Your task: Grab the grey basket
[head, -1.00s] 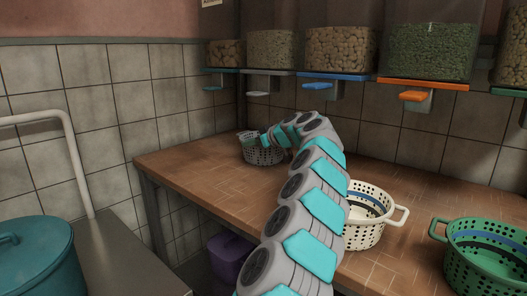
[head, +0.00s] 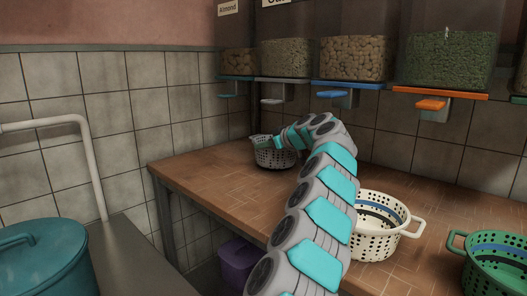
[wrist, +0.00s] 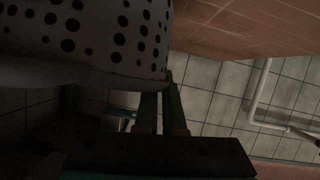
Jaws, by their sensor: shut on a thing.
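The grey basket (head: 275,157), perforated with dark holes, is at the far left end of the brown worktop, near the wall corner. My gripper (head: 268,142) reaches it from above right and is shut on its rim or handle; the exact grip point is small and partly hidden by my arm. In the wrist view the basket's dotted wall (wrist: 95,35) fills the upper left, with its pale rim below. The gripper's two dark green fingers (wrist: 161,92) meet that rim. I cannot tell whether the basket's base touches the worktop.
A cream basket (head: 377,247) and a green basket (head: 492,272) stand on the worktop (head: 210,170) to the right. Dispensers with coloured handles (head: 431,104) hang above. A teal pot (head: 42,262) is at lower left, a purple bin (head: 238,262) below the worktop.

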